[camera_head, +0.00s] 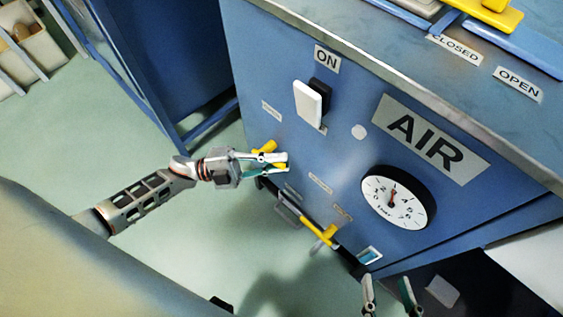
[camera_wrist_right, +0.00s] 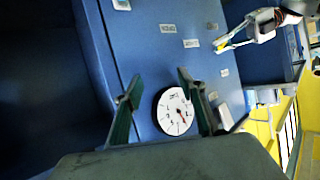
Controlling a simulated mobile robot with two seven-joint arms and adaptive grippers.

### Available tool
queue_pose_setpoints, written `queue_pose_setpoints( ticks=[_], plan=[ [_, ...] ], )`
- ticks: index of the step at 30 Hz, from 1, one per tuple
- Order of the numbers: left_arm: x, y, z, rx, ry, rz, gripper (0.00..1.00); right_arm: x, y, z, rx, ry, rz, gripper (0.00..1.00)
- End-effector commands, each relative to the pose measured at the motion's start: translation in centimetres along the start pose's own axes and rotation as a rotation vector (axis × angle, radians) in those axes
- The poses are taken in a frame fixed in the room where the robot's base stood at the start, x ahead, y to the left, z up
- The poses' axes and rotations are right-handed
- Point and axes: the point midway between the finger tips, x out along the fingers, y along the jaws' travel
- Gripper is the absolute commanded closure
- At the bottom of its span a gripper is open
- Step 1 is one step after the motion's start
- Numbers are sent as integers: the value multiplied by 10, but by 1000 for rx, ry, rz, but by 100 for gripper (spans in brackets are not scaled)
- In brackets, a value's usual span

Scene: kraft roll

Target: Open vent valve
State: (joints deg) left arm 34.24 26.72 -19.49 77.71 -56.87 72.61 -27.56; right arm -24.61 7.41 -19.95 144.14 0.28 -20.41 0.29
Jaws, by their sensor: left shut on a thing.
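A yellow valve handle (camera_head: 265,147) sits on the front of the blue cabinet. My left gripper (camera_head: 287,162) has its fingers around this handle and is shut on it; the fingers partly hide it. A second yellow handle (camera_head: 321,232) is lower right on the same front, on dark piping. The small labels near the handles are too blurred to read, so I cannot tell which is the vent valve. My right gripper (camera_head: 389,291) is open and empty at the bottom edge. The right wrist view shows its spread fingers, with the left gripper (camera_wrist_right: 243,36) beyond.
The blue cabinet carries a white switch (camera_head: 308,104) under an ON label, an AIR plate (camera_head: 430,140) and a round gauge (camera_head: 396,198). A yellow lever (camera_head: 490,14) is on top, near CLOSED and OPEN labels.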

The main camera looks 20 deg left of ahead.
Motion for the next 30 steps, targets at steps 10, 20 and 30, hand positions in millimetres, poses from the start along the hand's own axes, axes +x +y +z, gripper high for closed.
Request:
queue_pose_setpoints(
  ticks=[10, 20, 30],
  plan=[
    [-3, -5, -1, -92, 24, -85, 100, 3, -21, 10, 153, 11, -29, 60],
    [-2, -9, -1, -99, 28, -96, 100, 2, -25, 9, 171, 13, -35, 60],
    [-2, -9, -1, -98, 28, -96, 72, 2, -23, 10, 161, 10, -32, 60]
  ],
)
